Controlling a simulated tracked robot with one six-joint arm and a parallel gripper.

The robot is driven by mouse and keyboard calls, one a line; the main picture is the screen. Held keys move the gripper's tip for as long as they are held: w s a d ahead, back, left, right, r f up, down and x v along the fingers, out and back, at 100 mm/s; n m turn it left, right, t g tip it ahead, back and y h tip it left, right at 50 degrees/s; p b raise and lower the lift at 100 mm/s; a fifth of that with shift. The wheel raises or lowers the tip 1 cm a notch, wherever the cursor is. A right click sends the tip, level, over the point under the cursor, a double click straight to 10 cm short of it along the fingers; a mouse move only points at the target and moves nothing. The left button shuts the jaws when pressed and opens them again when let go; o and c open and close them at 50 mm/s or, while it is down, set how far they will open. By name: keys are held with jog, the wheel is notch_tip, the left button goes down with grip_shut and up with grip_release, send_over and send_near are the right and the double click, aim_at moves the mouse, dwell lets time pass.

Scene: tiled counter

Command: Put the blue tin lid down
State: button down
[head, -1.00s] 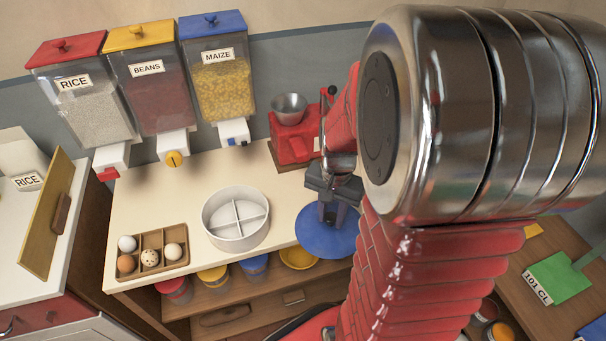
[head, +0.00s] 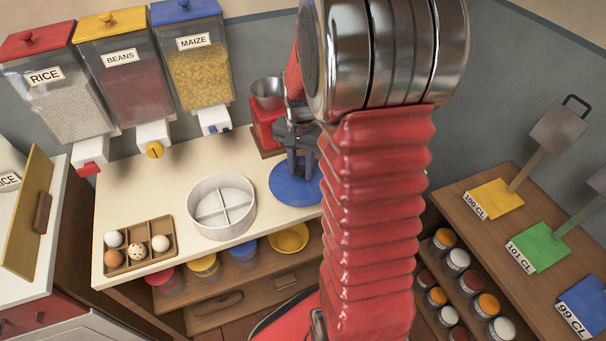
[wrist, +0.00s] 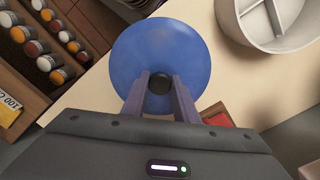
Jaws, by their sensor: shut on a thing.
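The blue tin lid (head: 292,190) is a round blue disc at the right end of the cream counter (head: 150,200). My gripper (head: 299,172) is above its middle, fingers pointing down. In the wrist view the lid (wrist: 160,45) shows a dark round knob (wrist: 159,82) at its centre, and my gripper (wrist: 160,88) is shut on that knob. The lid looks level. I cannot tell whether its underside touches the counter or hangs just above it. My arm hides part of its right side.
A white divided round tin (head: 222,207) stands left of the lid. An egg tray (head: 138,246) is at the front left. A red grinder with a metal bowl (head: 268,95) stands behind the lid. A yellow bowl (head: 288,238) sits on the shelf below.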

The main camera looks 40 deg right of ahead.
aim_at(301, 176)
jog(key=shift+f, duration=1.75)
jog(key=shift+f, duration=0.1)
jog(key=c, duration=1.4)
grip_release()
notch_tip(301, 176, up, 12)
jog(key=shift+f, duration=0.25)
jog(key=shift+r, duration=0.4)
